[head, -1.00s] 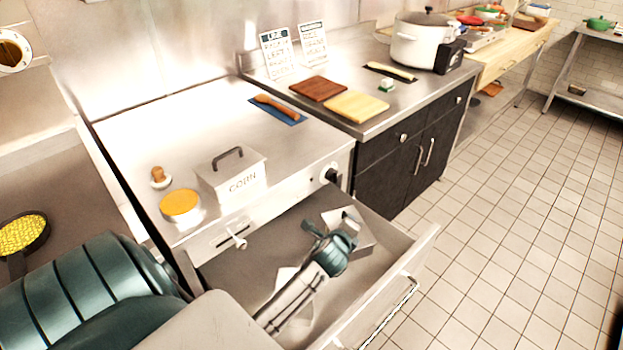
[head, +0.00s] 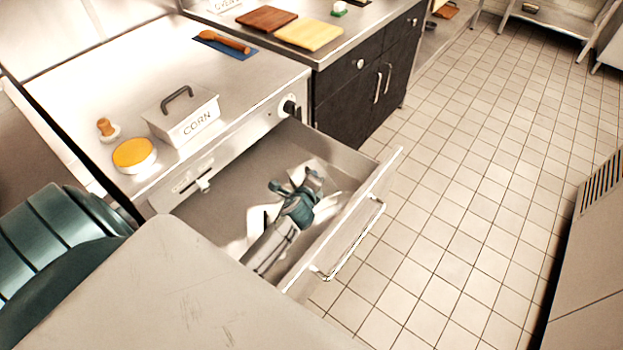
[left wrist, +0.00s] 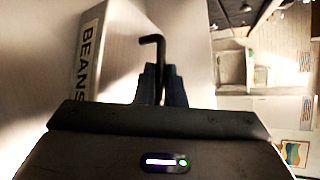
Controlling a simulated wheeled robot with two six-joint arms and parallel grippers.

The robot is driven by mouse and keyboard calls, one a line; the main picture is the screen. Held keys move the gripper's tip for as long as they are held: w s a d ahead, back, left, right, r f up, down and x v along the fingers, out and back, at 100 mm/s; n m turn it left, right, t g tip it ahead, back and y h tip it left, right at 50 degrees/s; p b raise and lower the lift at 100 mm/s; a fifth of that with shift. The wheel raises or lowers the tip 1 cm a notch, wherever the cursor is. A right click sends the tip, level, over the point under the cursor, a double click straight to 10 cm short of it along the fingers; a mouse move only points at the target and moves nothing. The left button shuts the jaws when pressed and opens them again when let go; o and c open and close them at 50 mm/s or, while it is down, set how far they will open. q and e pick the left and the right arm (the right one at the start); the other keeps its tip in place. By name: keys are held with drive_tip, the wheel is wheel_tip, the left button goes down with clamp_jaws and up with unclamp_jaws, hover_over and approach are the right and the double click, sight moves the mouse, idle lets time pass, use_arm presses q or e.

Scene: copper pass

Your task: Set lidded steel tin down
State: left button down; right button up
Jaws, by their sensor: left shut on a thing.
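The lidded steel tin (left wrist: 90,58) shows its BEANS label at the left of the left wrist view. Its dark bent handle (left wrist: 152,42) stands between my fingers. My left gripper (left wrist: 160,82) is shut on this handle. In the head view my left gripper (head: 298,186) reaches down into the open drawer (head: 225,185). Pale surfaces show around it, and the tin is largely hidden by my gripper. I cannot tell whether the tin touches the drawer floor. My right gripper is not in view.
A CORN tin (head: 182,118), a yellow-topped pot (head: 134,155) and a wooden-knobbed item (head: 107,128) stand on the counter behind the drawer. The drawer's front wall and handle (head: 350,240) border the right side. Boards (head: 308,34) lie farther back. The tiled floor is clear.

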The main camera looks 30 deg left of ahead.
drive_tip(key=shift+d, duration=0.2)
use_arm(q)
drive_tip(key=c, duration=1.5)
unclamp_jaws()
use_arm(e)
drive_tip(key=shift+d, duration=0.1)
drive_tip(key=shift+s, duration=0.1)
